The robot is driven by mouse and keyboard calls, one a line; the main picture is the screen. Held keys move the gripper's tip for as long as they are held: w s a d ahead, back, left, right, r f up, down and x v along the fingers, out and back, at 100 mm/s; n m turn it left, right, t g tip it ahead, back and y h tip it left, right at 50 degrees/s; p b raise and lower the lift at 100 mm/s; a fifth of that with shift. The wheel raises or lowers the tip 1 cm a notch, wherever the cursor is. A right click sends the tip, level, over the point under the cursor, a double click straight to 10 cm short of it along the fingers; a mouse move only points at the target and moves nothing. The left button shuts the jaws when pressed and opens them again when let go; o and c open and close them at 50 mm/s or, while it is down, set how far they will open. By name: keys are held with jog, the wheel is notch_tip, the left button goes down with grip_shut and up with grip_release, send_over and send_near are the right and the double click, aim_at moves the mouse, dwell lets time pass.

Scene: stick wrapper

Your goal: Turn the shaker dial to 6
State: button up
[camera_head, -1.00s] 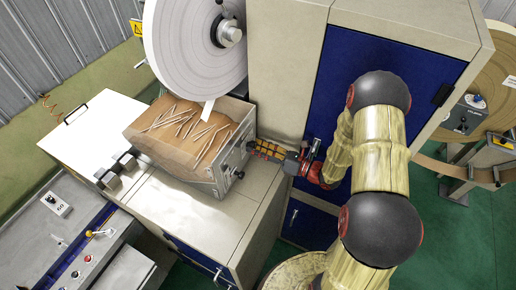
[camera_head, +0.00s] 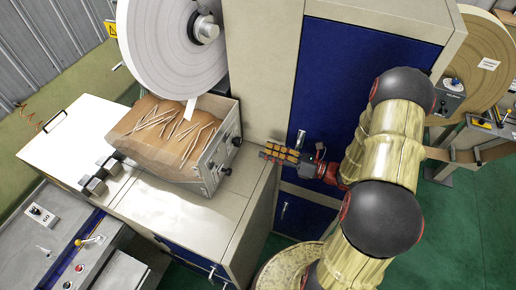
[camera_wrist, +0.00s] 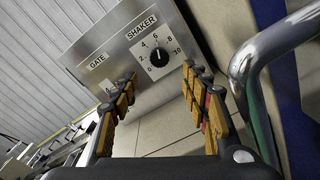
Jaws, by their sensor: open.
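The shaker dial (camera_wrist: 158,57) is a black round knob on a grey metal panel, under the label SHAKER, ringed by numbers up to 10. A pale mark on the knob appears to point up, near the 6, but it is small. In the head view the dial (camera_head: 236,141) is the farther of two dark knobs on the right face of the box of sticks (camera_head: 217,168). My gripper (camera_head: 280,152) is right of that face, apart from it. In the wrist view my gripper (camera_wrist: 160,88) is open and empty, its orange-padded fingers either side below the dial.
A GATE label (camera_wrist: 97,61) is left of the dial, its knob mostly hidden by the left finger. A blue cabinet door (camera_head: 350,100) with a metal handle (camera_wrist: 285,40) stands close on the right. The beige top (camera_head: 235,200) is clear beside the box.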

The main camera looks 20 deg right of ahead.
jog(key=shift+v, duration=0.9)
